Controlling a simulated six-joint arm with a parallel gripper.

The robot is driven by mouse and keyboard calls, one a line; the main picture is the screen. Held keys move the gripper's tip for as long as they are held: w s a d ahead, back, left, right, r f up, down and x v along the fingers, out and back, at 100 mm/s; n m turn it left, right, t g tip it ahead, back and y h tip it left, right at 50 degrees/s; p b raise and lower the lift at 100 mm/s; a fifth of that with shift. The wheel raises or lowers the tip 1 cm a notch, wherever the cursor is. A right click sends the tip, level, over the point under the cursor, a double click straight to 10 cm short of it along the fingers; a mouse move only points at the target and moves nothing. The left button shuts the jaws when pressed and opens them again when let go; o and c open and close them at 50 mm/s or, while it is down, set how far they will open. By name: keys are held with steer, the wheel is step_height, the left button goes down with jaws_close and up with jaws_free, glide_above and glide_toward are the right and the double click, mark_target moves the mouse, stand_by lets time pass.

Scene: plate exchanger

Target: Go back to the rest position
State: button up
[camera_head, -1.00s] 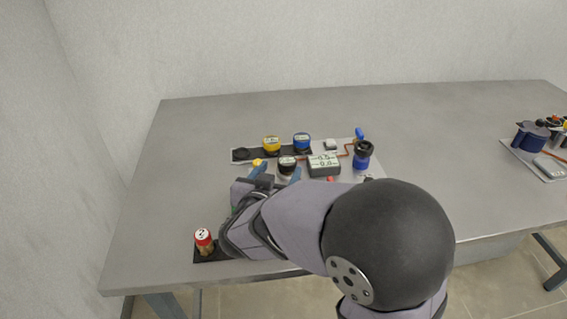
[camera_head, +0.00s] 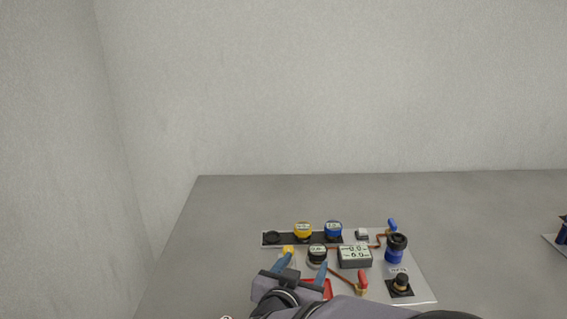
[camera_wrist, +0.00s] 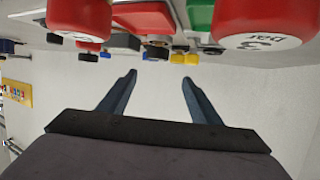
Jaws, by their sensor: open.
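My gripper (camera_head: 303,267) is open, its two blue fingers apart with nothing between them. In the head view it shows in front of the grey board (camera_head: 418,282), near a black-and-white gauge (camera_head: 318,256) and a small yellow part (camera_head: 289,250). I cannot tell its height above the board. In the wrist view the gripper (camera_wrist: 159,77) points toward a bare pale surface, with both fingertips free. Most of my arm is cut off by the lower edge of the head view.
A yellow-topped gauge (camera_head: 303,231), a blue-topped gauge (camera_head: 333,230), a meter box (camera_head: 355,257), a blue cylinder (camera_head: 396,249) and a red-handled part (camera_head: 362,283) stand on the board. The grey table (camera_head: 215,215) is clear at left and behind.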

steer(key=s+a+r+g+y+p, duration=0.2)
steer(key=a+r+y+p, duration=0.15)
steer(key=r+p, duration=0.5)
steer(key=s+a+r+g+y+p, duration=0.2)
steer(key=s+a+r+y+p, duration=0.3)
steer(key=p, duration=0.7)
steer(key=s+f+g+b, duration=0.1)
steer(key=f+b, duration=0.1)
steer(key=f, duration=0.1)
steer(key=s+f+g+b, duration=0.1)
steer(key=s+f+b, duration=0.1)
steer(key=f, duration=0.2)
steer(key=s+d+f+n+g+b, duration=0.1)
steer(key=f+g+b, duration=0.1)
steer(key=f, duration=0.1)
steer(key=shift+s+f+y+b, duration=0.2)
steer(key=shift+f+y+b, duration=0.05)
steer(key=shift+f+b, duration=0.15)
steer(key=s+d+f+g+b, duration=0.2)
steer(key=s+f+g+b, duration=0.3)
steer(key=s+f, duration=0.45)
steer(key=s+d+f+n+h+b, duration=0.1)
steer(key=d+f+n+h+b, duration=0.25)
steer(key=d+f+b, duration=0.9)
step_height(320, 180, up, 34)
steer(key=d+p, duration=0.1)
steer(key=p, duration=3.1)
steer(key=shift+d+f+p, duration=0.15)
steer(key=shift+d+p, duration=0.2)
steer(key=shift+d, duration=0.05)
